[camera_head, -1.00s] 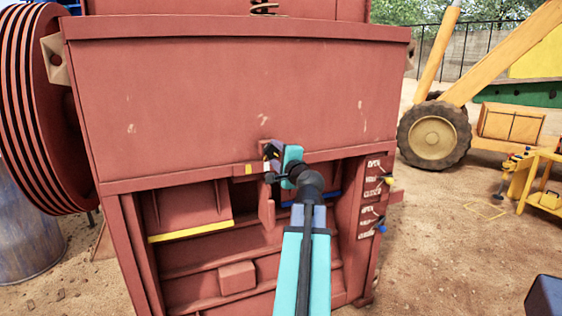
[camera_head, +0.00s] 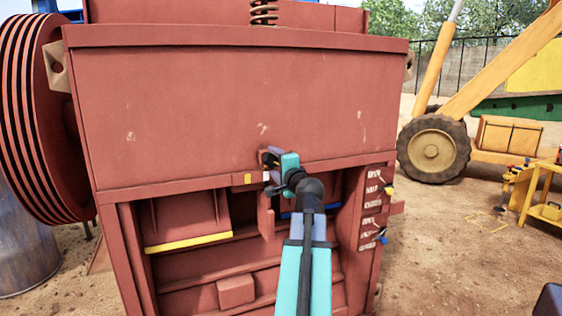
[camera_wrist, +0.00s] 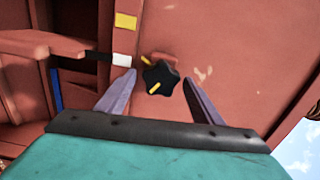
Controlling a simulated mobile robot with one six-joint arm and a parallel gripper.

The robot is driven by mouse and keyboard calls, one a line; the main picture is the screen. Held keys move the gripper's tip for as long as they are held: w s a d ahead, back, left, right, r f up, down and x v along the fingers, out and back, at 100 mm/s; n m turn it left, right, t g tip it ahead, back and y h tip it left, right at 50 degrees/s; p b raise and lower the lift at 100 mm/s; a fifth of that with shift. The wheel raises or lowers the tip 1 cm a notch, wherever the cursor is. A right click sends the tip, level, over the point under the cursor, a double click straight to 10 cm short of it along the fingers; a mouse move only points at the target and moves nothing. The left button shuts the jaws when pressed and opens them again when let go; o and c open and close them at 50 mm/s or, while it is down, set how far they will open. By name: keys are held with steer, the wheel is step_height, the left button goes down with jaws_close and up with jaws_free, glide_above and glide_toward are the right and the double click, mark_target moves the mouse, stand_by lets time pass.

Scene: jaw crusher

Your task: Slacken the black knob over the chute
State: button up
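The black star-shaped knob (camera_wrist: 161,75) sits on the red panel in the wrist view, with a yellow stripe on its face. Another small yellow mark shows on the panel at its upper left edge. My gripper (camera_wrist: 158,80) is open, with one finger to each side of the knob and a visible gap on both sides. Below is the opening with a yellow-edged plate (camera_head: 188,222).
A yellow square (camera_wrist: 125,20) and a white square (camera_wrist: 122,60) are beside the knob. Labels with small levers (camera_head: 380,215) stand on the right post. A ribbed flywheel (camera_head: 38,110) is at left. Open dirt ground lies to the right.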

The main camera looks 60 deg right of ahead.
steer(key=shift+d, duration=0.1)
steer(key=shift+s, duration=0.1)
steer(key=b+v, duration=1)
steer(key=v, duration=0.3)
steer(key=shift+s+a, duration=0.25)
stand_by(0.8)
stand_by(0.5)
